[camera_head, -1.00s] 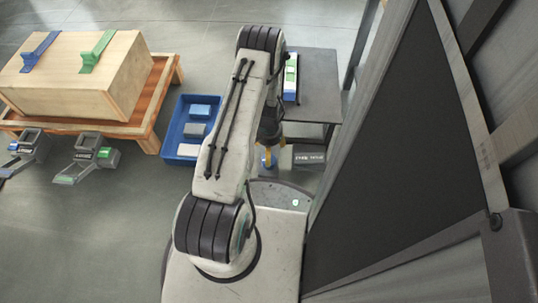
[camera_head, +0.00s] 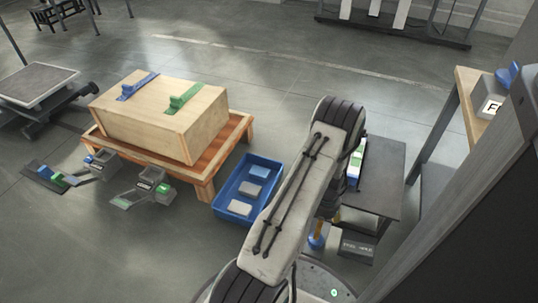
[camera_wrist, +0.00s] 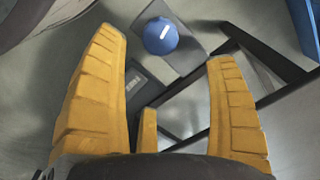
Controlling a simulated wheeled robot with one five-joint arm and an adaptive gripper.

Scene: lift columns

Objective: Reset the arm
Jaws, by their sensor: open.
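A dark table (camera_head: 385,180) stands right of my arm. A blue bin (camera_head: 232,207) with several blocks sits left of it. A wooden box (camera_head: 160,120) rests on a low wooden table (camera_head: 205,185). A grey labelled box (camera_head: 357,248) is near my base. Open floor lies beyond.

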